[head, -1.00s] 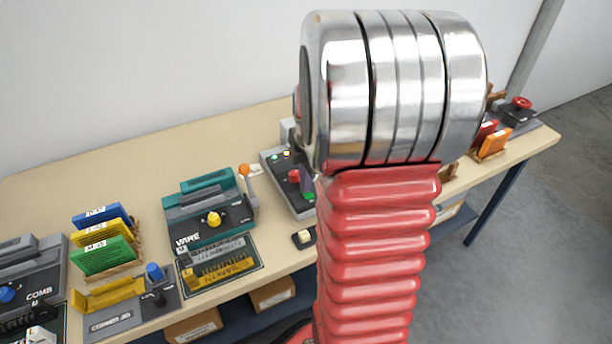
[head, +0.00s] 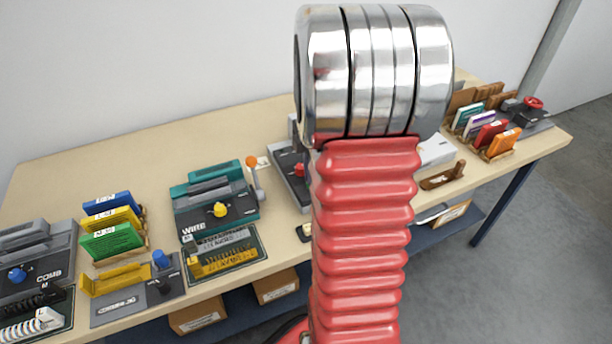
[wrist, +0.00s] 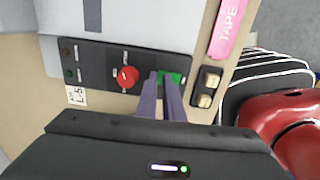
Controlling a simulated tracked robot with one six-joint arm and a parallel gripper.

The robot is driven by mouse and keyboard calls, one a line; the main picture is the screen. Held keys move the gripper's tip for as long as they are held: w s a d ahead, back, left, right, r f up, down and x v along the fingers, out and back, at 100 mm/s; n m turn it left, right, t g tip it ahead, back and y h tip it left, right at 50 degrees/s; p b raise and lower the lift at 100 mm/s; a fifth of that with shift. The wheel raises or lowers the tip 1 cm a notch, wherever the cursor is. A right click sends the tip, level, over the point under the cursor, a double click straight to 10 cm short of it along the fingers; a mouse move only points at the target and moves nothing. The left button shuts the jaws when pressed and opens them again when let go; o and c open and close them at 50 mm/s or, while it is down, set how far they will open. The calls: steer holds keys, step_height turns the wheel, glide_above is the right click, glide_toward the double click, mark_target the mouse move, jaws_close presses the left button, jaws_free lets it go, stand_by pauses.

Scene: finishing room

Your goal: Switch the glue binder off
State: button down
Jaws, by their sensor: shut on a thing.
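In the wrist view, my gripper (wrist: 167,82) has two purple fingers over the black front panel (wrist: 98,65) of a grey machine. The fingers are shut on a small green switch (wrist: 176,78), which shows partly between and beside their tips. A red knob (wrist: 127,77) sits on the panel just left of the fingers. In the head view, that machine (head: 284,165) is mostly hidden behind my arm, with its red knob (head: 299,170) showing. My fingers are hidden there. I cannot read a name on the machine.
A small box with two beige buttons (wrist: 208,88) and a pink TAPE tag (wrist: 228,28) lie right of the fingers. On the bench, the teal WIRE machine (head: 215,205) and grey COMB machine (head: 38,262) stand left. Coloured pads (head: 490,133) and a red-topped device (head: 533,104) stand right.

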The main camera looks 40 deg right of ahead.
steer(key=shift+a+f, duration=0.25)
steer(key=shift+f, duration=0.5)
steer(key=shift+s, duration=0.15)
steer(key=shift+s+a+r, duration=0.1)
steer(key=shift+s+a, duration=0.15)
steer(key=shift+s, duration=0.3)
steer(key=shift+r, duration=0.1)
step_height(320, 180, up, 15)
steer(key=shift+w+d, duration=0.4)
steer(key=shift+w, duration=0.05)
steer(key=shift+a, duration=0.1)
stand_by(0.4)
